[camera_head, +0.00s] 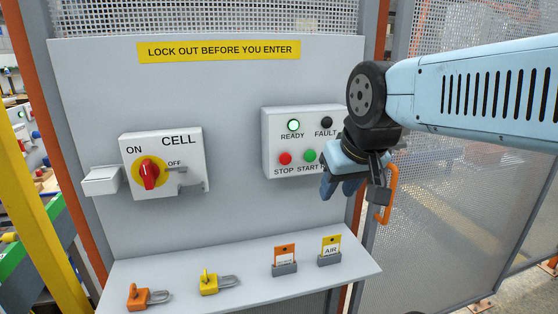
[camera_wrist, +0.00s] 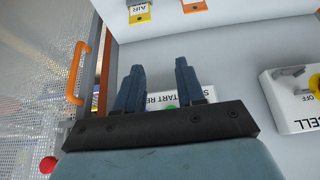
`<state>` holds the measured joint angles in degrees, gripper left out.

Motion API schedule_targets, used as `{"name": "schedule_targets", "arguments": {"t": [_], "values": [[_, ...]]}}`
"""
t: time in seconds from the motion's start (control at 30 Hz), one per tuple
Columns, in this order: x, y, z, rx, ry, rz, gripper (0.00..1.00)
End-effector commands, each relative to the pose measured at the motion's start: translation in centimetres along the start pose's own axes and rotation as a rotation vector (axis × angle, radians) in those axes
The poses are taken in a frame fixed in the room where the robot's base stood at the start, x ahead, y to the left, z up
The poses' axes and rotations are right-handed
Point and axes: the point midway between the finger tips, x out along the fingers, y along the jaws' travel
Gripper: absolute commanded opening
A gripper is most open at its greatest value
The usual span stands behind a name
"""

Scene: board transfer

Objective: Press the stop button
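The red stop button (camera_head: 285,158) is at the lower left of the grey control box (camera_head: 274,123), above the label STOP. The green start button (camera_head: 310,155) is just to its right and shows partly in the wrist view (camera_wrist: 171,107). The READY lamp (camera_head: 293,125) glows green. The FAULT lamp (camera_head: 327,123) is dark. My gripper (camera_head: 340,187) hangs at the box's lower right corner, right of and lower than the stop button. In the wrist view my gripper (camera_wrist: 160,66) has its two fingers apart with nothing between them. The stop button is hidden there.
A switch box marked CELL (camera_head: 187,148) with a red knob is on the left of the panel. The shelf (camera_head: 225,272) below holds an orange padlock (camera_head: 145,297), a yellow padlock (camera_head: 215,283) and two tags. An orange handle (camera_head: 390,193) is beside my gripper.

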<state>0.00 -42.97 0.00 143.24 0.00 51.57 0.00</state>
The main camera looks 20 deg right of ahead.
Motion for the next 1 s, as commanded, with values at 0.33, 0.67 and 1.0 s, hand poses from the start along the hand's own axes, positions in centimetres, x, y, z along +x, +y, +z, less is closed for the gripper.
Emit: {"name": "schedule_targets", "arguments": {"t": [0.33,0.67,1.0], "values": [[0.00,0.00,0.00,0.000,0.000,0.000,0.04],[0.00,0.00,0.00,0.000,0.000,0.000,0.00],[0.00,0.00,0.00,0.000,0.000,0.000,0.00]]}}
